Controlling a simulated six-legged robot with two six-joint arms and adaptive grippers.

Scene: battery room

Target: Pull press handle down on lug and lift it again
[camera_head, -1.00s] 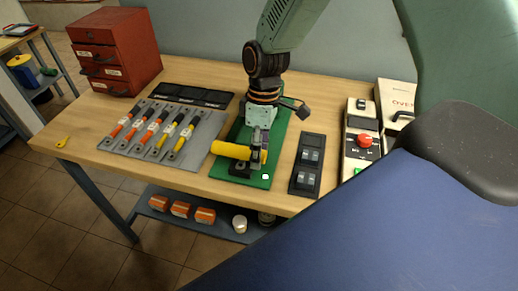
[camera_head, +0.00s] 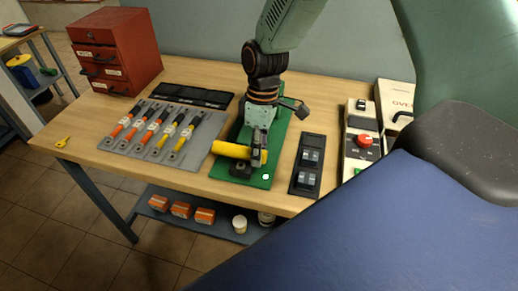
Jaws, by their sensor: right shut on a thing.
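The yellow press handle (camera_head: 231,150) lies sideways over the green press base (camera_head: 261,183) near the table's front edge. My right gripper (camera_head: 258,157) comes down from above and is shut on the handle near its right end. The fingers and wrist hide part of the handle and most of the press behind it. A dark block (camera_head: 240,168) sits on the base just below the handle. I cannot make out a lug under the press. My left gripper is not in view.
A grey mat (camera_head: 146,149) with several red and yellow cables lies left of the press. A black switch panel (camera_head: 308,165) and a box with a red knob (camera_head: 364,141) stand to the right. A red drawer cabinet (camera_head: 117,52) is at the back left.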

